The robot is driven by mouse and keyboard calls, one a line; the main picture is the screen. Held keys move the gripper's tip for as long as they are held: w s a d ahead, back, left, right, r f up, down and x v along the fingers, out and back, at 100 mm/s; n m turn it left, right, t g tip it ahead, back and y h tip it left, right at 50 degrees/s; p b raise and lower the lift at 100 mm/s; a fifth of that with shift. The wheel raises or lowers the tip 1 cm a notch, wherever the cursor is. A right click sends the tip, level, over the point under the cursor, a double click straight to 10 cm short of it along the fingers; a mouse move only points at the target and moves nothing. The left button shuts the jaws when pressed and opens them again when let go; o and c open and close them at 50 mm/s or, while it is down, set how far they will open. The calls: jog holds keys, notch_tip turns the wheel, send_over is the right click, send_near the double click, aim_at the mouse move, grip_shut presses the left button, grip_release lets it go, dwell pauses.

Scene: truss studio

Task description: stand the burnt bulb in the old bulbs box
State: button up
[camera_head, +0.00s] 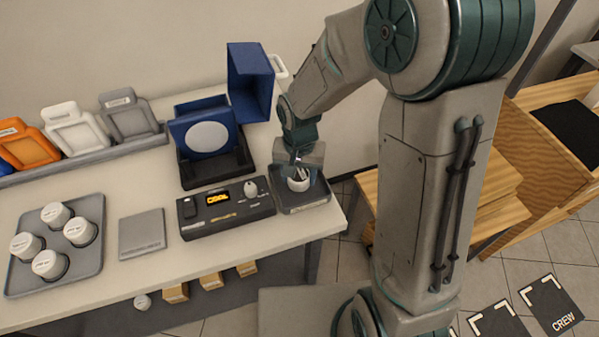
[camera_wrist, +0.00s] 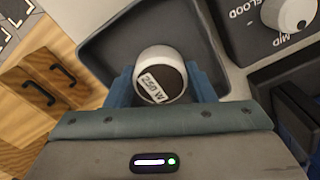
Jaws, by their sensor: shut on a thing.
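My gripper (camera_head: 298,179) is at the right end of the table, pointing down at a dark grey open box (camera_head: 306,208). It is shut on a white bulb (camera_head: 298,185). In the wrist view the bulb (camera_wrist: 160,72) sits between my blue fingers (camera_wrist: 162,84), its dark face with a "250 W" label toward the camera. The bulb appears upright and within the outline of the box (camera_wrist: 108,42). I cannot tell whether its base touches the box floor. No label on the box can be read.
A control panel (camera_head: 228,206) with a lit "COOL" display stands left of the box. Behind is a blue lamp housing (camera_head: 205,133) with a raised blue part (camera_head: 250,83). A grey tray (camera_head: 88,206) with several white bulbs is at left. A flat grey pad (camera_head: 142,234) lies between.

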aim_at(299, 175)
jog(key=shift+f, duration=0.2)
jog(key=o, duration=1)
notch_tip(299, 175, up, 12)
jog(key=s+d+r+n+t, duration=0.2)
jog(key=s+d+r+t, duration=0.1)
jog(key=s+d, duration=0.9)
jog(key=shift+v, duration=0.75)
jog(key=shift+s, duration=0.1)
